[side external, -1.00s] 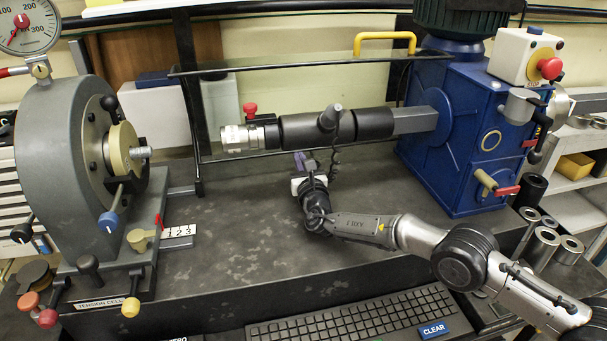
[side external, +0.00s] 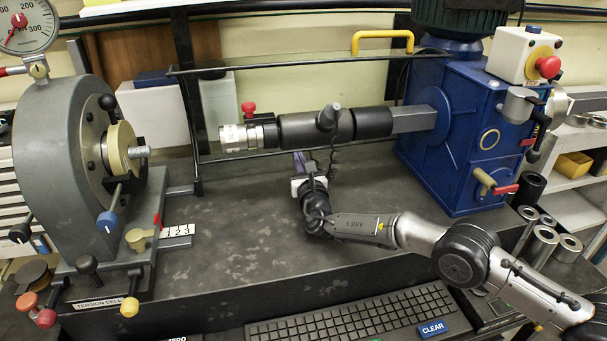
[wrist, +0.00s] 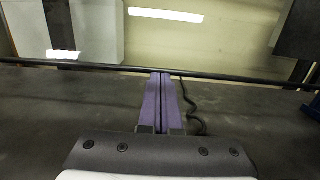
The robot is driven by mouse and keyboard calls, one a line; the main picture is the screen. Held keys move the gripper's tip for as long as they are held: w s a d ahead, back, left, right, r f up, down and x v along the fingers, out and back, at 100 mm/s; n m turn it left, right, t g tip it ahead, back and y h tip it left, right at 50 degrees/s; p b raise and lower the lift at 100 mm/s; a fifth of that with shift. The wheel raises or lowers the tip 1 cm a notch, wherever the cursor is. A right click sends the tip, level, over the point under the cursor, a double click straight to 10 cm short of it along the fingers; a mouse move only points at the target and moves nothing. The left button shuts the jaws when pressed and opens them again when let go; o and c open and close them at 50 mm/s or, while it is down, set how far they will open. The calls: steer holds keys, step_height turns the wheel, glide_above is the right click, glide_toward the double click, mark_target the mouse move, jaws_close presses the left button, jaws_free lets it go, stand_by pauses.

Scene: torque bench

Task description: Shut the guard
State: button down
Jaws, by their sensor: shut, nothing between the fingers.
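The guard is a clear panel in a thin black frame (side external: 290,66), with a yellow handle (side external: 383,36) on its top edge. It stands upright behind the black torque shaft (side external: 300,131) in the side view. Its lower rail runs behind and below the shaft, partly hidden by it. My gripper (side external: 299,160) is low over the bench, under the shaft and well below the handle. In the wrist view its purple fingers (wrist: 161,76) are together and empty. Their tips overlap a dark horizontal bar (wrist: 90,67); I cannot tell whether they touch it.
The blue gearbox (side external: 455,135) stands right of my gripper and the grey tension cell (side external: 60,170) far left. A black coiled cable (wrist: 190,108) hangs close to the right of the fingers. A keyboard (side external: 350,318) lies in front.

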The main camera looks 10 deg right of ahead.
steer(key=s, duration=0.6)
steer(key=shift+s+a+r, duration=0.1)
steer(key=shift+a, duration=0.1)
steer(key=c, duration=1.2)
jaws_free()
steer(key=shift+s+d+f, duration=0.1)
steer(key=shift+s+f, duration=0.1)
steer(key=shift+s, duration=0.1)
steer(key=shift+o, duration=0.4)
steer(key=shift+s+a+r, duration=0.1)
steer(key=shift+a, duration=0.15)
steer(key=s+a+r+m+y, duration=0.1)
steer(key=s+a+r+m, duration=0.1)
steer(key=a+r+m, duration=0.2)
steer(key=s+a+r+m, duration=0.3)
steer(key=a+r+m, duration=0.1)
steer(key=m, duration=0.2)
steer(key=s+a+r+m+y, duration=0.1)
steer(key=s+a+r+m, duration=0.2)
steer(key=m, duration=0.3)
steer(key=shift+s+a+r+y, duration=0.2)
steer(key=shift+a+r+y, duration=0.1)
steer(key=shift+a+r, duration=0.6)
steer(key=m+g+h, duration=0.5)
steer(key=h, duration=0.3)
glide_toward(383, 33)
steer(key=x, duration=1.2)
steer(key=shift+w, duration=0.15)
